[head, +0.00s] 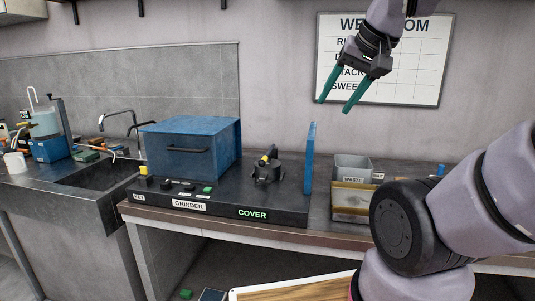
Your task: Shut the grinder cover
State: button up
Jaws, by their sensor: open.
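The grinder is a long black base (222,207) on the bench, with "GRINDER" and a lit green "COVER" label on its front. Its blue box-shaped cover (205,135), with a dark bar handle (187,149) on the front face, sits over the left part of the base. A black mechanism with a yellow part (267,168) stands uncovered to the right of the cover. An upright blue end plate (310,158) stands at the base's right end. My gripper (334,106) is open and empty, pointing down, high above and right of the cover, touching nothing.
A grey bin marked "WASTE" (352,167) and a yellowish tray (352,201) stand right of the end plate. A sink with a tap (118,124) and lab gear lie at the left. A whiteboard (420,75) hangs behind my gripper. My arm covers the lower right.

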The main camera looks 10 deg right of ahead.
aim_at(179, 125)
jog(key=i+j+u, duration=0.2)
jog(key=j, duration=0.35)
jog(key=i+j+u, duration=0.25)
jog(key=i+j, duration=0.2)
